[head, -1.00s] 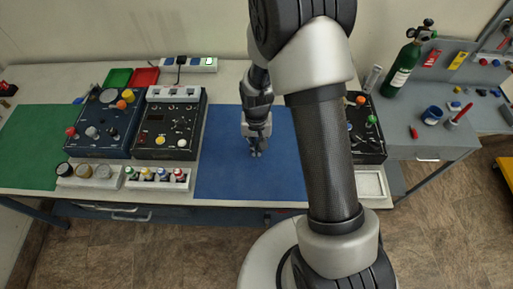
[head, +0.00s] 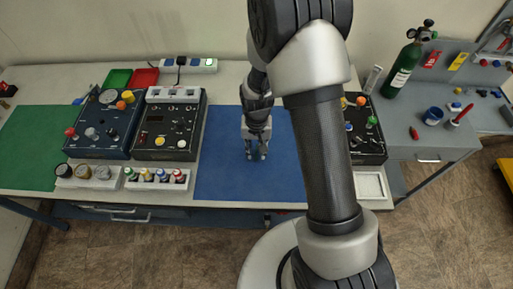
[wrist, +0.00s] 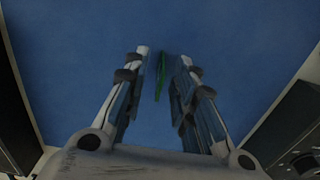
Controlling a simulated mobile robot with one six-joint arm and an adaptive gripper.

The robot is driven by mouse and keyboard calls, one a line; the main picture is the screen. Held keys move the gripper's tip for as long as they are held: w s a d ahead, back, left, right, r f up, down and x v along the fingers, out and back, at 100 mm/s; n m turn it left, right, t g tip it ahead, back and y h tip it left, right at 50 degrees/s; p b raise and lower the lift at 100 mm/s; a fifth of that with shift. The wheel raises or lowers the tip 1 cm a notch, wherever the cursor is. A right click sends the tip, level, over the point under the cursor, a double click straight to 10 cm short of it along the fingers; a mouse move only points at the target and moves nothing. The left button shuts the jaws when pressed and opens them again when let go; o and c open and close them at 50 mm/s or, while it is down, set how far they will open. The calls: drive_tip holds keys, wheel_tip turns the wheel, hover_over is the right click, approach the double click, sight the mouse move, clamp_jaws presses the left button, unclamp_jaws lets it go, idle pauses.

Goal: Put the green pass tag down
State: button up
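The green pass tag (wrist: 160,77) shows in the wrist view as a narrow green strip over the blue mat (wrist: 230,40), seen nearly edge-on. It is between the two fingers of my gripper (wrist: 164,58), with a gap on either side. My gripper is open. Whether the tag rests on the mat or stands on its edge is hard to tell. In the head view my gripper (head: 257,157) points down at the blue mat (head: 222,165), and the tag cannot be made out there.
Left of the mat stand a dark control box (head: 170,130) and a white rack (head: 157,177) with several coloured-top bottles. Another control box (head: 368,140) and a white tray (head: 371,187) are to the right. The mat around my gripper is clear.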

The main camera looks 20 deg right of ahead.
wheel_tip(320, 180, up, 21)
drive_tip(key=s+t+p, duration=0.1)
drive_tip(key=s+p, duration=0.2)
drive_tip(key=s+r+n+t, duration=0.3)
drive_tip(key=s+r, duration=1)
drive_tip(key=s, duration=0.5)
drive_tip(key=shift+r+n+t, duration=0.3)
drive_tip(key=shift+r, duration=0.1)
drive_tip(key=shift+w+d+f, duration=0.1)
wheel_tip(320, 180, down, 4)
drive_tip(key=b, duration=0.4)
drive_tip(key=shift+f, duration=0.25)
